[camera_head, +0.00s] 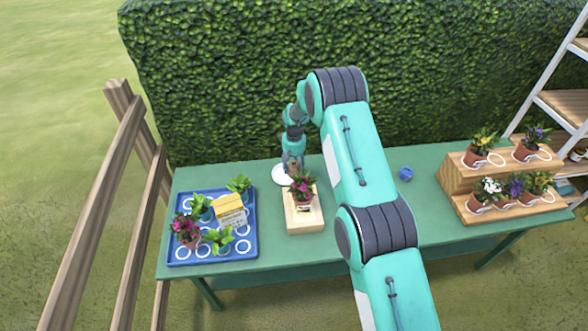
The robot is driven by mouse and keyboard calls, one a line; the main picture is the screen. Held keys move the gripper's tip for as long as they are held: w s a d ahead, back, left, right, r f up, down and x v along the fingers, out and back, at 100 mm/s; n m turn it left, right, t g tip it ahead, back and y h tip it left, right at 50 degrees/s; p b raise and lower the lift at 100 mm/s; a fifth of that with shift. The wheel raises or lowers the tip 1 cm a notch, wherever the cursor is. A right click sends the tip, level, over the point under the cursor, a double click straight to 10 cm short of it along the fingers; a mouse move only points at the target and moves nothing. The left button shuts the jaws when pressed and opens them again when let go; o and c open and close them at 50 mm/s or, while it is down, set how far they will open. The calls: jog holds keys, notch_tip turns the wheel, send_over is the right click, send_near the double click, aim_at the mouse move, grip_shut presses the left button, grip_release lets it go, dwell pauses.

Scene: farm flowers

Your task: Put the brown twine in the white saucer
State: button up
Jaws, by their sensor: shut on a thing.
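The white saucer (281,176) lies on the green table near its back edge, left of my arm and partly covered by my gripper and a potted plant. My gripper (291,166) points down over the saucer's right part, shut on the brown twine. The twine is too small and too hidden between the fingers to make out clearly. I cannot tell whether it touches the saucer.
A wooden stand (305,222) with a potted pink flower is just in front of the saucer. A blue tray (247,251) with several plants is at left. A blue ball (405,173) lies right of my arm. A stepped wooden shelf (455,187) holds flowers at right.

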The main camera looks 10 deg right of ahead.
aim_at(294, 164)
jog(key=shift+f, duration=0.3)
jog(key=shift+f+b, duration=0.45)
jog(key=shift+f, duration=0.15)
jog(key=o, duration=1.2)
jog(key=shift+r, duration=0.1)
jog(key=shift+r+p, duration=0.55)
jog(key=shift+r, duration=0.15)
notch_tip(294, 164, up, 12)
jog(key=shift+f, duration=0.2)
